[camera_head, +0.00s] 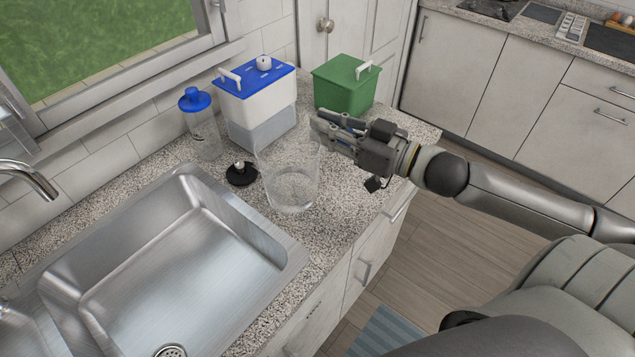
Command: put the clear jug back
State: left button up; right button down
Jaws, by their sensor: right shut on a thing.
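The clear jug (291,185) is a transparent, upright vessel over the granite counter, right of the sink. My right gripper (322,130) comes in from the right and is shut on the jug's upper right rim or side. The jug's base appears at or just above the counter; I cannot tell whether it touches. The far side of the jug blends with the counter behind it. My left gripper is not in view.
A blue-lidded white container (258,98), a green box (344,86) and a blue-capped bottle (203,126) stand behind the jug. A small black stopper (241,173) lies just left of it. The steel sink (185,260) is at left. Counter (345,205) right of the jug is clear.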

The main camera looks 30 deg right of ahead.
jog(key=w+d+f+p, duration=0.1)
jog(key=w+d+f, duration=0.8)
jog(key=f, duration=0.3)
jog(key=shift+w+d+f+p, duration=0.3)
jog(key=shift+d+f, duration=0.05)
jog(key=shift+d, duration=0.3)
jog(key=shift+f, duration=0.15)
jog(key=c, duration=1.4)
grip_release()
jog(key=shift+c, duration=0.2)
jog(key=shift+s, duration=0.1)
jog(key=b+v, duration=0.1)
jog(key=v, duration=1.1)
jog(key=shift+b, duration=0.4)
